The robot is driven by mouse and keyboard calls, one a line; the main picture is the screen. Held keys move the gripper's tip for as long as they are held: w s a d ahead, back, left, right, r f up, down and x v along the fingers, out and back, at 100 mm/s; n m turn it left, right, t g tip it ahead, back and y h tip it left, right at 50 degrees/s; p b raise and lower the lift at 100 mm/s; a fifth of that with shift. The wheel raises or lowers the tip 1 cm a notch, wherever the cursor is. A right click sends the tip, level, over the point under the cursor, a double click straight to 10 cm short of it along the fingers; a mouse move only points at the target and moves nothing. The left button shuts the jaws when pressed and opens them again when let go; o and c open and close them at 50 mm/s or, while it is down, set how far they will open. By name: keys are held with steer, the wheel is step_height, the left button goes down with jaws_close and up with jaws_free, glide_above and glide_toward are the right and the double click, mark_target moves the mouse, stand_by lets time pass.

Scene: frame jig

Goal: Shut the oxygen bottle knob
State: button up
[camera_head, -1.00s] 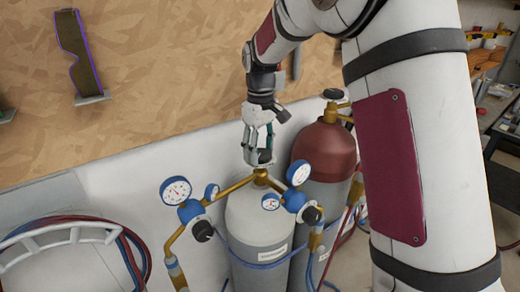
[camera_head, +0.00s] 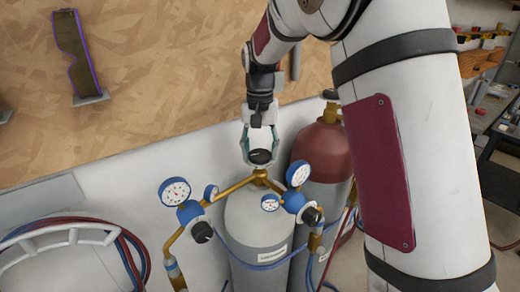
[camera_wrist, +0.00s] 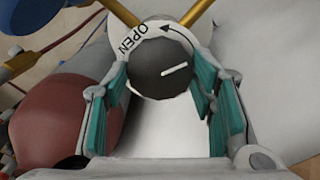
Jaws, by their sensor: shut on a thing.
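The oxygen bottle knob (camera_head: 261,157) is a dark round cap on top of the grey bottle (camera_head: 262,222). In the wrist view the knob (camera_wrist: 160,67) shows a white line pointing right and slightly up. A white ring behind it reads OPEN with a curved arrow. My gripper (camera_head: 261,153) comes down from above with its fingers on either side of the knob. In the wrist view the teal pads of my gripper (camera_wrist: 162,80) close on the knob's left and right sides.
Brass pipes with blue regulators (camera_head: 190,212) and white gauges (camera_head: 175,191) spread left and right below the knob. A dark red bottle (camera_head: 322,150) stands close behind on the right. A white rack with hoses (camera_head: 75,236) is at the left. A wooden board (camera_head: 170,80) is behind.

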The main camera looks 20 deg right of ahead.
mark_target(260, 154)
steer(key=m, duration=0.7)
steer(key=shift+p, duration=0.35)
steer(key=m, duration=0.3)
steer(key=shift+m+p, duration=0.3)
steer(key=shift+m, duration=2)
steer(key=shift+p, duration=0.3)
steer(key=o, duration=1.1)
steer(key=shift+o, duration=0.2)
step_height(260, 154, up, 12)
